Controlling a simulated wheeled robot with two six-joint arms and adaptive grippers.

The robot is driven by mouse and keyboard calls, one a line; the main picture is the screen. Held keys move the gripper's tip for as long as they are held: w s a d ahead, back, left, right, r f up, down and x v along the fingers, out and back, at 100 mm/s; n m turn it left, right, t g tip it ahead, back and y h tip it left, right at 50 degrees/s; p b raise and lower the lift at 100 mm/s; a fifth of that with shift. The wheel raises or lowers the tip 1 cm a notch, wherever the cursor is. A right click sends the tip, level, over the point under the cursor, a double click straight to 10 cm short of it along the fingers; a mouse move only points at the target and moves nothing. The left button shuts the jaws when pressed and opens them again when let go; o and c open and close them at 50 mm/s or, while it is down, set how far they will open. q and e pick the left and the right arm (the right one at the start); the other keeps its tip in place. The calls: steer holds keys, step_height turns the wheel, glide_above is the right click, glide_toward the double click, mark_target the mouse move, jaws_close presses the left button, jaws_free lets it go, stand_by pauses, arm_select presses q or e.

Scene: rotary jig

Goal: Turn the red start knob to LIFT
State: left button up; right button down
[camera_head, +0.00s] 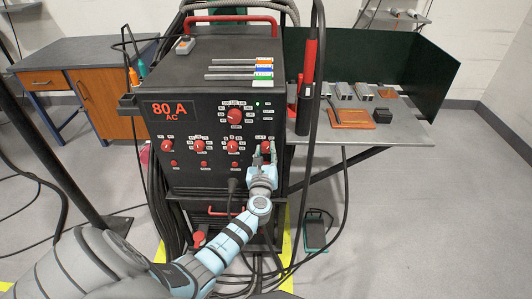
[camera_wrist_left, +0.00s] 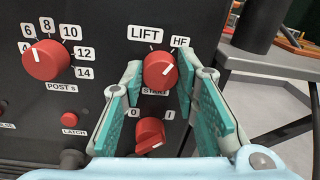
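The red start knob (camera_wrist_left: 160,70) is on the dark front panel of the welding machine. Its white pointer line leans up and right, toward the HF label (camera_wrist_left: 180,42); the LIFT label (camera_wrist_left: 145,33) is up and left of it. In the head view the knob (camera_head: 267,145) is at the panel's right, partly covered by my left gripper (camera_head: 263,157). In the wrist view my left gripper (camera_wrist_left: 160,66) is open, one teal finger on each side of the knob; whether a finger touches it I cannot tell. My right gripper is not in view.
A red 0/I switch (camera_wrist_left: 150,133) sits just below the knob, between the fingers. A POST knob (camera_wrist_left: 46,60) and a LATCH button (camera_wrist_left: 73,130) are to the left. A grey side table (camera_head: 405,132) with parts and a red-black torch (camera_head: 309,75) are right of the machine.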

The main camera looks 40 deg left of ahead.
arm_select(q)
steer(key=shift+d, duration=0.1)
jaws_close()
steer(key=n+b, duration=0.4)
steer(key=n, duration=0.1)
steer(key=shift+f, duration=0.2)
steer(key=n+b, duration=0.3)
steer(key=n, duration=0.3)
steer(key=shift+y+b, duration=0.3)
steer(key=shift+b, duration=0.1)
steer(key=shift+r+n, duration=0.1)
steer(key=shift+n, duration=0.5)
